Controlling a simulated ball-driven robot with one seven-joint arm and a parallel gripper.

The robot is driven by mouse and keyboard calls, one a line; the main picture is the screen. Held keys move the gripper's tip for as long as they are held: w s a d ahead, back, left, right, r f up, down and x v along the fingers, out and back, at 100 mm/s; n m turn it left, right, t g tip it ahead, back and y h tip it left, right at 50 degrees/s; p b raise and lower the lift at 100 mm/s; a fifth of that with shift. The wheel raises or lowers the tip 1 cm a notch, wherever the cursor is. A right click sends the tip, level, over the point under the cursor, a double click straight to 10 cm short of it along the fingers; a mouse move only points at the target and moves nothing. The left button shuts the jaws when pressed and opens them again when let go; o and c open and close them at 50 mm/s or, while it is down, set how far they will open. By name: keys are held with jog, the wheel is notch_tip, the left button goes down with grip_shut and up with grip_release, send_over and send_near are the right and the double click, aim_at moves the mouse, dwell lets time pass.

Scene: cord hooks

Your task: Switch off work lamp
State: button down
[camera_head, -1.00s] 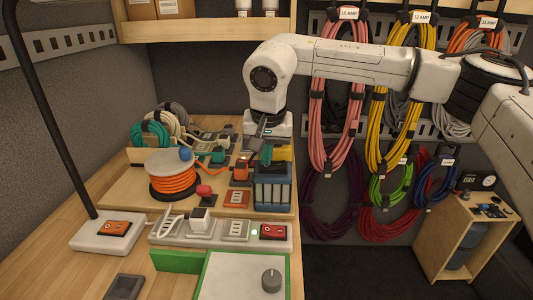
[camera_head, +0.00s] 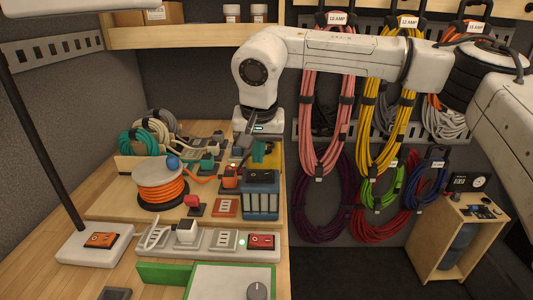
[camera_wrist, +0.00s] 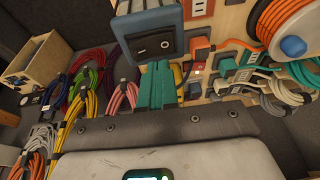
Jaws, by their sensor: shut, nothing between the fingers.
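The work lamp stands at the left in the head view, with a white base (camera_head: 78,248), a black pole (camera_head: 40,150) and a pale lamp head (camera_head: 60,8) cut off by the top edge. An orange rocker switch (camera_head: 102,240) sits on its base. I cannot tell whether the lamp is lit. My gripper (camera_head: 258,155) is shut and empty, far to the right of the lamp base and behind a blue box (camera_head: 262,203). Its teal fingers (camera_wrist: 162,78) show in the wrist view, close to the blue box's black rocker switch (camera_wrist: 153,44).
A green-edged panel (camera_head: 165,273) is in front. Coiled cords (camera_head: 325,110) hang at the right.

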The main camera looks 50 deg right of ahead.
notch_tip(320, 180, up, 4)
notch_tip(320, 180, up, 7)
send_over(257, 176)
jog(key=a, duration=0.3)
jog(key=shift+a+f+b, duration=0.1)
jog(key=shift+f+b, duration=0.1)
jog(key=shift+b, duration=0.25)
